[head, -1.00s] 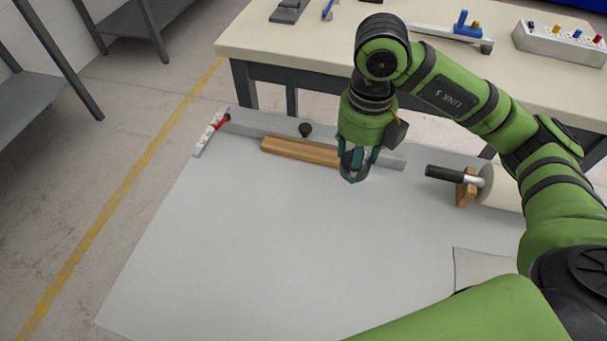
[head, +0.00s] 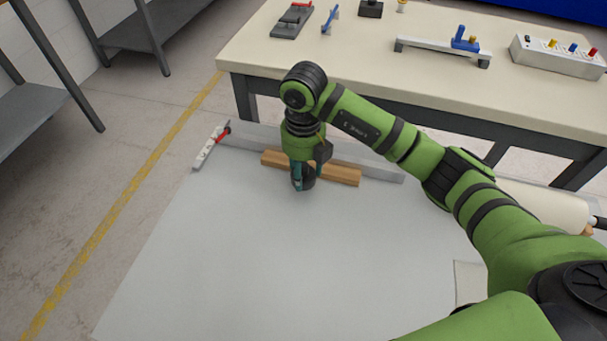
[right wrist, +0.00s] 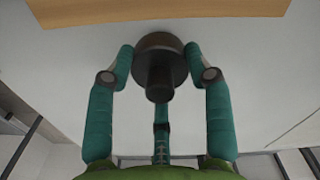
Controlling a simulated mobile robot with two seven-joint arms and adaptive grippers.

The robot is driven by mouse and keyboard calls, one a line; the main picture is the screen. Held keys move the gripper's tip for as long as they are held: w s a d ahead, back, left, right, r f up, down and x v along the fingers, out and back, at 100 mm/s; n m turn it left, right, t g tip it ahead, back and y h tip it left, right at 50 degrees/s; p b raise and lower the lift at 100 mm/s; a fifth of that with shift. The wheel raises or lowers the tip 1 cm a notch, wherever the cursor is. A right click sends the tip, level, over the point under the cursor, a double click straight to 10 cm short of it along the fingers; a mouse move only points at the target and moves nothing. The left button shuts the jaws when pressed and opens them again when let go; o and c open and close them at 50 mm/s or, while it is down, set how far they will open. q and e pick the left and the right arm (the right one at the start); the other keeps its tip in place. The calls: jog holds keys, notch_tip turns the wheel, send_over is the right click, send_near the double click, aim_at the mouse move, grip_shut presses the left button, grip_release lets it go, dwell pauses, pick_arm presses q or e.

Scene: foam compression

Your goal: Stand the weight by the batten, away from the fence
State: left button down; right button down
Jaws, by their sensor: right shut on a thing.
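The weight (head: 309,179) is a dark round piece. In the right wrist view the weight (right wrist: 160,60) shows as a disc with a stem toward the camera. My right gripper (head: 303,184) has its teal fingers shut around it, on the near side of the batten. The wooden batten (head: 341,174) lies in front of the long grey fence (head: 387,172). In the right wrist view the batten (right wrist: 160,10) crosses the top, with a small gap to the weight. I cannot tell whether the weight touches the sheet. My left gripper is not in view.
The pale sheet (head: 230,250) is wide and clear in front of the batten. A white strip with a red part (head: 209,149) stands at the fence's left end. A cream roll (head: 545,205) is at the right. A workbench (head: 300,65) with tools is behind.

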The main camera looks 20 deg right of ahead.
aim_at(303, 166)
jog(key=shift+f, duration=1.1)
jog(key=shift+f, duration=0.15)
jog(key=shift+c, duration=2.4)
grip_release()
notch_tip(303, 166, up, 12)
jog(key=shift+s+r, duration=0.1)
